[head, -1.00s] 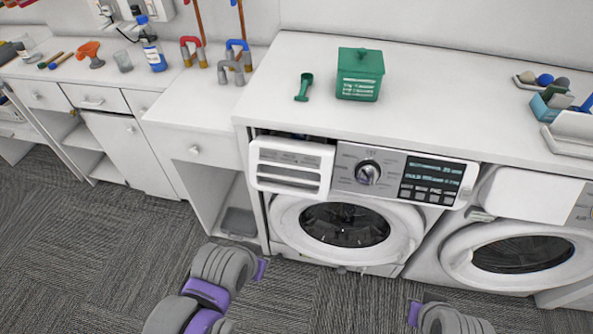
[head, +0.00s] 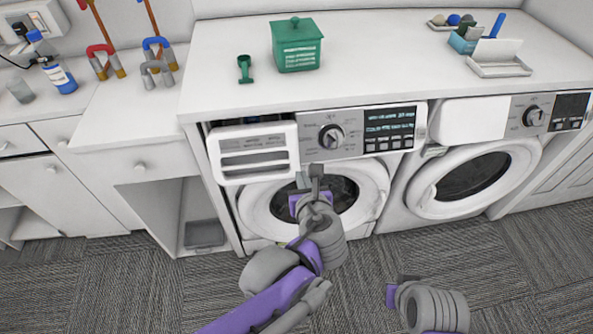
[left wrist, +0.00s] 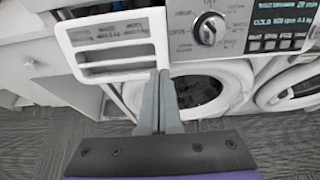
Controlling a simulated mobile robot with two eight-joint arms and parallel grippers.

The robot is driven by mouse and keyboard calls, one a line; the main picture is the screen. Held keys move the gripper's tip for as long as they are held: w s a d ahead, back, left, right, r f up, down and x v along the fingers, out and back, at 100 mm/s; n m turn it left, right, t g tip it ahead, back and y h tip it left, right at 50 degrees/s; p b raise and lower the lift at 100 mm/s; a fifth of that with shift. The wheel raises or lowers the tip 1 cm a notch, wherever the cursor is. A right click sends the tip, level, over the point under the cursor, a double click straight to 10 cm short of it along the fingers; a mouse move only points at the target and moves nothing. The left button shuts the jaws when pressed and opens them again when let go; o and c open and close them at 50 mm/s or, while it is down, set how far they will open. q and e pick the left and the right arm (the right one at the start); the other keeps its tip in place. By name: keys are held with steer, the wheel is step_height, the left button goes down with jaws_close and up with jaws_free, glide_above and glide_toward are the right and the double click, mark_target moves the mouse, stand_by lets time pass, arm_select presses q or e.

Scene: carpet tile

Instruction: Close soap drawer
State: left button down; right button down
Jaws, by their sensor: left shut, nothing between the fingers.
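The soap drawer (head: 254,152) is the white, slotted front at the upper left of the left washing machine (head: 366,150). It stands out from the machine's face, so it is pulled open. In the left wrist view the drawer (left wrist: 110,47) fills the upper left. My left gripper (head: 316,172) is shut and empty, in front of the washer door and just right of and below the drawer. Its fingertips (left wrist: 159,76) show near the drawer's lower right corner; I cannot tell whether they touch it. My right arm shows at the lower right, but its fingers are not clear.
A control knob (head: 332,136) and display sit right of the drawer. The white counter (head: 390,70) above carries a green box (head: 297,45) and a green scoop (head: 244,68). A second washer (head: 480,165) stands to the right. Carpet in front is clear.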

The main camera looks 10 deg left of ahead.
mark_target(292, 144)
arm_select(q)
steer(key=x, duration=1.3)
steer(key=shift+a+b, duration=0.1)
steer(key=shift+b, duration=0.25)
steer(key=w, duration=0.1)
steer(key=w+a, duration=0.1)
steer(key=w, duration=0.1)
steer(key=w+b, duration=0.1)
steer(key=w, duration=0.1)
steer(key=shift+w+a, duration=0.15)
steer(key=shift+a, duration=0.15)
steer(key=shift+r, duration=0.1)
steer(key=shift+r, duration=0.1)
